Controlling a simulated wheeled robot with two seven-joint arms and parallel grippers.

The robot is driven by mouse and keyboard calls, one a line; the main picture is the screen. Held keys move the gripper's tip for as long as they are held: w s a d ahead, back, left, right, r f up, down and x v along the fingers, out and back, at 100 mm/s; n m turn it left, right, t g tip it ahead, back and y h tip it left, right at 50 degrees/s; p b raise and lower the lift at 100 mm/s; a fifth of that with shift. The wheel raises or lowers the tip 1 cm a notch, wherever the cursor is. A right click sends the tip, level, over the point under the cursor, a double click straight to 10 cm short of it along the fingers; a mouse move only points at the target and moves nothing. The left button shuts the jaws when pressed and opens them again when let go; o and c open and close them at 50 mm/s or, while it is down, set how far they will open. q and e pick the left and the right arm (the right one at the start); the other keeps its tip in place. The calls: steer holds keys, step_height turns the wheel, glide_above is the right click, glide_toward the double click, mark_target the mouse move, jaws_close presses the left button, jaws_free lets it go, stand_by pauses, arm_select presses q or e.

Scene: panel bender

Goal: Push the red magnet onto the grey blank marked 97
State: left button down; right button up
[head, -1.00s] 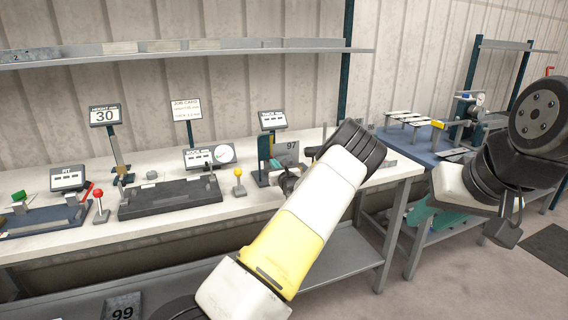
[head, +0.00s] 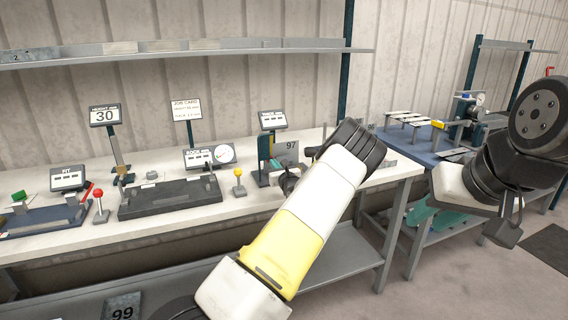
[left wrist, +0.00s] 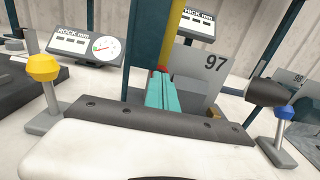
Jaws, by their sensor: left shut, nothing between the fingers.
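The grey blank marked 97 (left wrist: 208,70) stands upright on the bench behind the fingers in the left wrist view, and it also shows in the head view (head: 288,151). My left gripper (left wrist: 160,84) is shut and empty, its teal fingers pointing at the blank's left part. A small red piece, which looks like the red magnet (left wrist: 162,68), shows just beyond the fingertips, beside the blank. I cannot tell whether it touches the blank or the fingers. In the head view my left forearm partly hides this spot. My right gripper (head: 508,218) hangs at the right, its jaws unclear.
A teal and yellow post (left wrist: 152,35) rises just left of the fingertips. A yellow-knobbed lever (left wrist: 43,80) stands left and a blue-knobbed one (left wrist: 283,118) right. A blank marked 98 (left wrist: 288,80) stands further right. The dark fixture (head: 170,198) lies left on the bench.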

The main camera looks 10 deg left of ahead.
arm_select(q)
steer(key=shift+v, duration=5)
steer(key=s+a+r+n+g, duration=0.3)
steer(key=s+a+n+g, duration=0.3)
steer(key=s+n, duration=0.35)
steer(key=s+a+r+n+g, duration=0.3)
steer(key=s+a+n+g, duration=0.4)
steer(key=s, duration=0.4)
steer(key=s+d+r+n+t+h, duration=0.2)
steer(key=s+d+r+n+h, duration=0.4)
steer(key=s+d, duration=0.3)
steer(key=s+d+r+n+t+h, duration=0.2)
steer(key=s+d+r+n+h, duration=0.4)
steer(key=s+d, duration=0.4)
steer(key=shift+s, duration=0.9)
